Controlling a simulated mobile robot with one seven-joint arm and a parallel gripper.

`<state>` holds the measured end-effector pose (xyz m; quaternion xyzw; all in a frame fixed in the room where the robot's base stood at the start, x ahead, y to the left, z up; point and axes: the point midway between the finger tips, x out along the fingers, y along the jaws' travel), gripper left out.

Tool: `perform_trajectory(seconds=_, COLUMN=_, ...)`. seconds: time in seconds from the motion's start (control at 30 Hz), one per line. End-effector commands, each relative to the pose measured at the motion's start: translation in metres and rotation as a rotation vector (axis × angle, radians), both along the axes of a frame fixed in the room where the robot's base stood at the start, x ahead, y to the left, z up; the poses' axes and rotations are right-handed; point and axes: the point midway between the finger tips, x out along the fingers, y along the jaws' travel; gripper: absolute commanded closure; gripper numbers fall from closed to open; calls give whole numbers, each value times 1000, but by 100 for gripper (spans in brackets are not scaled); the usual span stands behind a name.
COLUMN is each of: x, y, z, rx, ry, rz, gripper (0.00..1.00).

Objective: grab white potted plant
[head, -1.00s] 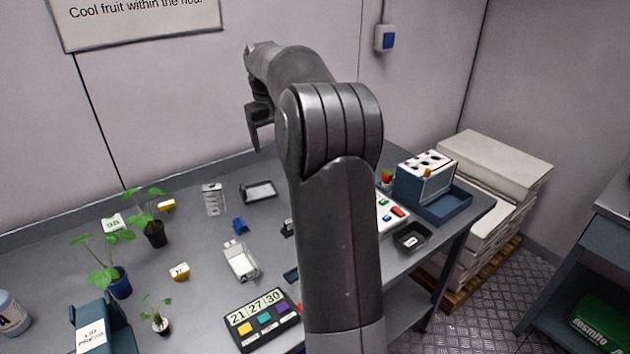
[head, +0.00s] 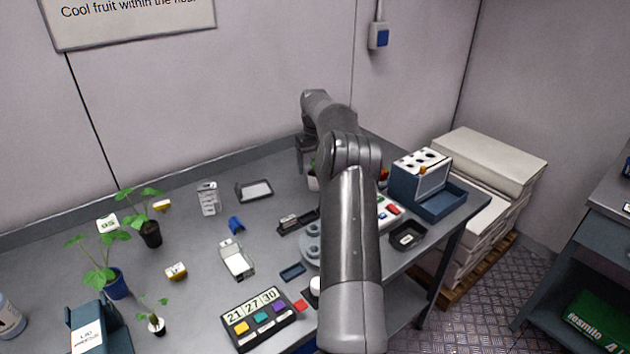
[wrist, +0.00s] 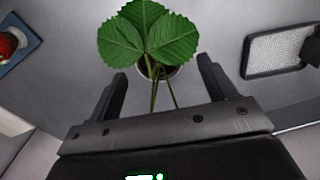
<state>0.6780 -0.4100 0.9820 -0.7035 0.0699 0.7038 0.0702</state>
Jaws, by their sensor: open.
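A white pot (head: 313,182) shows partly behind my arm on the table in the head view, just below my gripper (head: 305,160). In the wrist view, a plant with three broad green leaves (wrist: 150,35) rises from a pot with a pale rim (wrist: 172,71), mostly covered by the leaves. My gripper (wrist: 164,78) is open, with one finger on each side of the stems; nothing is held. Another small seedling in a white pot (head: 157,326) stands at the front left of the table.
Plants in a blue pot (head: 117,285) and a black pot (head: 150,236) stand at the left. A dark-framed tray (head: 254,190) lies left of my gripper; a blue box (head: 418,180) stands right. A red berry (wrist: 8,43) shows at the wrist view's left.

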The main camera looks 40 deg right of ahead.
Motion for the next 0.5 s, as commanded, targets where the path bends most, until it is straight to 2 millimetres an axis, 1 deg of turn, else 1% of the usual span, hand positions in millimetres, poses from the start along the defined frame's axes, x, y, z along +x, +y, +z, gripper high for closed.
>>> perform_trajectory(seconds=0.03, x=0, y=0, z=-6, rx=1, ry=2, rz=1, gripper=23)
perform_trajectory(seconds=0.17, x=0, y=0, z=-14, rx=0, ry=0, rz=1, gripper=23)
perform_trajectory(seconds=0.23, x=-1, y=0, z=-22, rx=2, ry=3, rz=1, gripper=23)
perform_trajectory(seconds=0.4, x=-3, y=0, z=-47, rx=1, ry=1, rz=0, gripper=23)
perform_trajectory(seconds=0.5, x=-3, y=0, z=-59, rx=1, ry=1, rz=1, gripper=23)
